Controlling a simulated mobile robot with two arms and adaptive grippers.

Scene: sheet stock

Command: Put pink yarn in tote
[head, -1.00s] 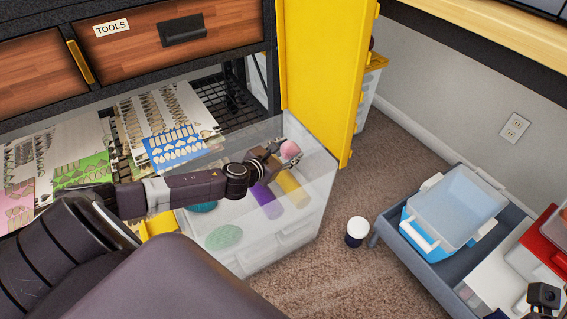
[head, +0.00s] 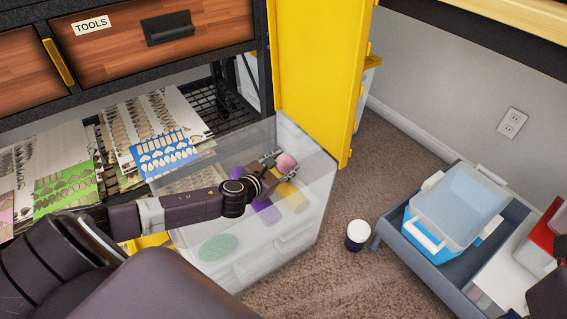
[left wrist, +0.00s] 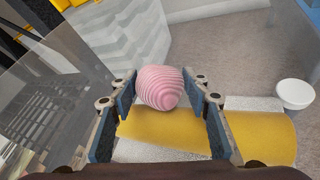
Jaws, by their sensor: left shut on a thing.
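The pink yarn (head: 286,161) is a small ridged ball. My left gripper (head: 277,164) is shut on it; in the left wrist view the yarn (left wrist: 158,88) sits between the fingertips. The clear tote (head: 258,258) stands on the carpet in front of the shelf. The gripper and yarn are over the tote's right part, within its outline; how deep they are is unclear. Inside the tote lie a yellow roll (head: 291,197), which is below the yarn in the left wrist view (left wrist: 255,135), a purple roll (head: 264,211) and a green oval (head: 218,247).
A yellow door (head: 318,80) stands open behind the tote. A white-lidded jar (head: 358,234) stands on the carpet to the right. A grey cart (head: 395,262) there holds a blue lidded box (head: 452,212). Shelves with paper sheets (head: 62,170) lie left.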

